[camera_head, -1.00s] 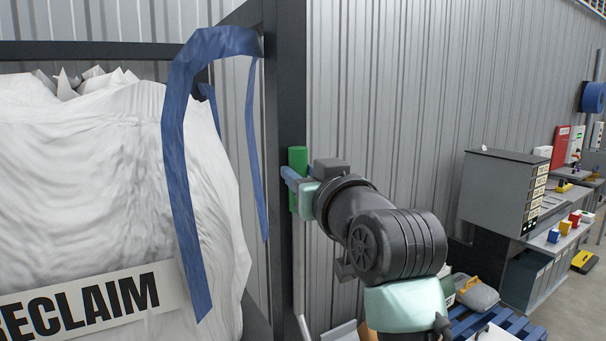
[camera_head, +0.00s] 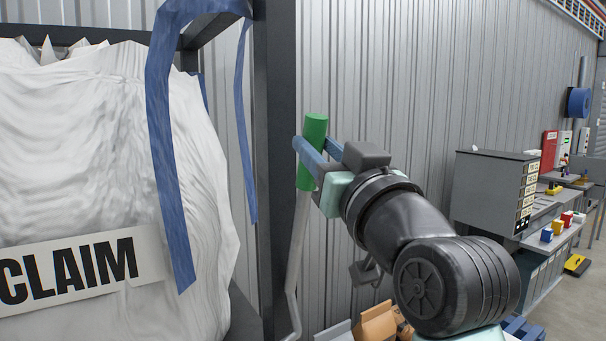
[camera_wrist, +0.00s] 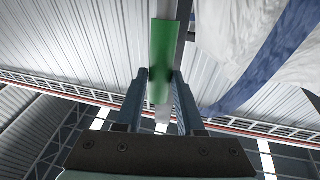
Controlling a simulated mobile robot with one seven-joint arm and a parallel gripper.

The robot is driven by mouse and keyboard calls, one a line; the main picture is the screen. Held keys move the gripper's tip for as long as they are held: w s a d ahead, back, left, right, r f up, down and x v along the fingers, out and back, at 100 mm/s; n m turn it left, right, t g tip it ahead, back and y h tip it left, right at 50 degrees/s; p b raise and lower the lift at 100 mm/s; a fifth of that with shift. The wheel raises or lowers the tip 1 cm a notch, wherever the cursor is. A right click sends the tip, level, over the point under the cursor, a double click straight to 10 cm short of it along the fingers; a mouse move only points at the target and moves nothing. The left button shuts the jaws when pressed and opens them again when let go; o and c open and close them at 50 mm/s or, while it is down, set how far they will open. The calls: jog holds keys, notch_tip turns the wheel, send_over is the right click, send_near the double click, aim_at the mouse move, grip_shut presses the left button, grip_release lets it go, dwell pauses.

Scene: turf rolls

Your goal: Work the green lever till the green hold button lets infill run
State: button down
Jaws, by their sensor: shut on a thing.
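The green lever shows as a green grip (camera_head: 316,130) on a bent grey rod (camera_head: 296,250), standing beside the dark frame post in the head view. The grip leans a little to the right at its top. My gripper (camera_head: 304,160) is shut on the green grip, with its blue fingers on either side of it. In the wrist view the green grip (camera_wrist: 164,50) runs up from between the two fingertips (camera_wrist: 160,78). No green hold button can be made out in these frames.
A white bulk bag (camera_head: 100,170) with blue straps (camera_head: 160,130) hangs in a dark frame (camera_head: 275,130) at the left. A grey cabinet (camera_head: 488,190) and a bench with small coloured blocks stand at the right. Cardboard boxes (camera_head: 376,325) lie below my arm.

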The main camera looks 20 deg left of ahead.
jog(key=s+d+f+m+t+y+b, duration=0.1)
jog(key=s+d+f+b, duration=0.4)
jog(key=b, duration=0.6)
jog(key=d+t+y, duration=0.1)
jog(key=t, duration=0.1)
jog(key=shift+d+t+b, duration=0.15)
jog(key=shift+t+b, duration=0.15)
jog(key=shift+t, duration=0.1)
jog(key=shift+w+f, duration=0.1)
jog(key=shift+f, duration=0.1)
jog(key=c, duration=0.9)
grip_release()
jog(key=o, duration=0.4)
jog(key=shift+d+r, duration=0.1)
jog(key=shift+r, duration=0.1)
jog(key=shift+b+v, duration=2.25)
jog(key=shift+v, duration=4.35)
jog(key=shift+r, duration=0.15)
